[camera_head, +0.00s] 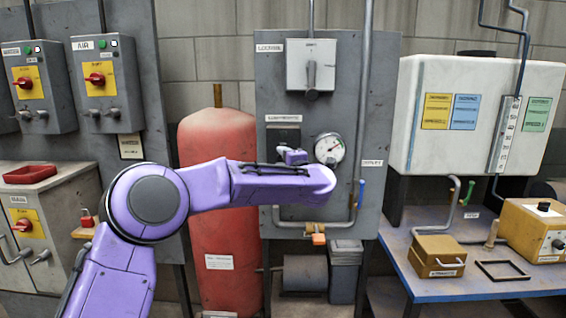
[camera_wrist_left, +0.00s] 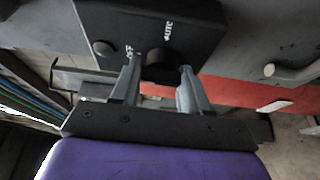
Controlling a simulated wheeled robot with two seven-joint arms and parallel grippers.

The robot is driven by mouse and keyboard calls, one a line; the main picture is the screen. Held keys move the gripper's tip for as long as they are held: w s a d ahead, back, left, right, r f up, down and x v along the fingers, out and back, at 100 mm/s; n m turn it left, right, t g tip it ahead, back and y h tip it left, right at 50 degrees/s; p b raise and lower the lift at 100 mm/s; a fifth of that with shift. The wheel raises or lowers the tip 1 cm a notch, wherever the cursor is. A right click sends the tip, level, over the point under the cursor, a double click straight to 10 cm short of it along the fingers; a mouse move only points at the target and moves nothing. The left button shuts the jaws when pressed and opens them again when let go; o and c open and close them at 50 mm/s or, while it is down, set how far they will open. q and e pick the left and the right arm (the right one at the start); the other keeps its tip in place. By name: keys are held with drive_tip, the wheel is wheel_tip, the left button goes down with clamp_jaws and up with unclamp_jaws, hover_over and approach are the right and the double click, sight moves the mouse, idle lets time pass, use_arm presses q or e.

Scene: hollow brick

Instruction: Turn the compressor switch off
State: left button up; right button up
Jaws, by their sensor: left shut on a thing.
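The compressor switch is a dark box (camera_head: 283,134) on the grey panel, under a small label plate, and my purple left arm partly covers it from below in the head view. In the left wrist view the box (camera_wrist_left: 150,18) shows up close, with the words OFF and AUTO and a round button (camera_wrist_left: 103,48). Its dark knob (camera_wrist_left: 164,62) sits between the two fingers of my left gripper (camera_wrist_left: 160,85), which is shut on it. The left gripper also shows small in the head view (camera_head: 291,155). I cannot tell which word the knob points at. My right gripper is not in view.
A pressure gauge (camera_head: 330,149) sits just right of the switch. A grey lever box (camera_head: 311,66) is above it. Pipes and a blue-handled valve (camera_head: 361,190) are at the right. A red tank (camera_head: 222,250) stands behind my arm.

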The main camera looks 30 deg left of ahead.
use_arm(q)
drive_tip(key=shift+f, duration=0.2)
idle(0.4)
drive_tip(key=o, duration=1.1)
drive_tip(key=shift+r, duration=0.15)
drive_tip(key=shift+c, duration=0.2)
drive_tip(key=b+v, duration=0.3)
drive_tip(key=v, duration=0.7)
drive_tip(key=shift+s+d, duration=0.2)
drive_tip(key=shift+s, duration=0.05)
